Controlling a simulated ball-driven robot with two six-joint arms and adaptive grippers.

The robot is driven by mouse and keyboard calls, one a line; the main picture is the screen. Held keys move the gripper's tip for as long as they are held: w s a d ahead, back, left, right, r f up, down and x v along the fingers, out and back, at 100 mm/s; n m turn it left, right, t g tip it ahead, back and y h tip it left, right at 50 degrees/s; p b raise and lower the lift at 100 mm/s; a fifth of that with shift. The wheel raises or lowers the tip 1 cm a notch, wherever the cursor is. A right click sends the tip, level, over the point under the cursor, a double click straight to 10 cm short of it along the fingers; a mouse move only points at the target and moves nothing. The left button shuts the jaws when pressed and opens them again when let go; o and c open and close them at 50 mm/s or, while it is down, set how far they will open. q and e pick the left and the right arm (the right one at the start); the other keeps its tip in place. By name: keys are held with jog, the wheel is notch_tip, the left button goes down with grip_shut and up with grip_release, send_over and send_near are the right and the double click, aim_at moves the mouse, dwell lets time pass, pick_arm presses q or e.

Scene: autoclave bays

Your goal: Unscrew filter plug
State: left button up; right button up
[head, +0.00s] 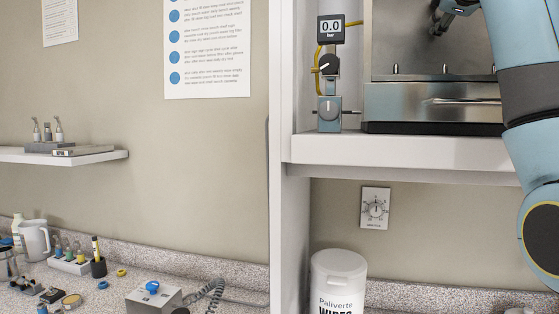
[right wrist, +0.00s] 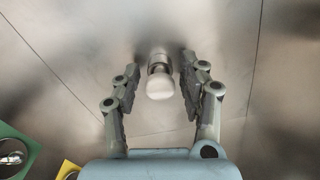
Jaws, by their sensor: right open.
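The filter plug (right wrist: 160,84) shows in the right wrist view as a pale round knob with a metal collar, on a brushed metal wall. My right gripper (right wrist: 158,80) is open, with one finger on each side of the plug and a visible gap to each. In the head view my right gripper (head: 440,22) is small and partly cut off at the top edge, inside the steel chamber (head: 415,40). The plug cannot be made out in the head view. My left gripper is not in view.
My right arm fills the right edge of the head view. The chamber stands on a white shelf (head: 400,152) beside a gauge reading 0.0 (head: 330,28). A wipes tub (head: 338,280) stands below. A green piece (right wrist: 14,150) and a yellow piece (right wrist: 68,168) lie at lower left.

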jog(key=m+b, duration=0.1)
jog(key=m, duration=0.4)
jog(key=shift+f, duration=0.1)
jog(key=m, duration=0.4)
jog(key=shift+m+b, duration=0.3)
jog(key=shift+m, duration=0.1)
jog(key=shift+c, duration=0.4)
grip_shut()
jog(key=n+p, duration=0.1)
jog(key=n, duration=0.3)
jog(key=shift+r+p, duration=0.2)
jog(key=shift+p, duration=0.15)
jog(key=n, duration=0.3)
jog(key=shift+f, duration=0.1)
jog(key=shift+p, duration=0.3)
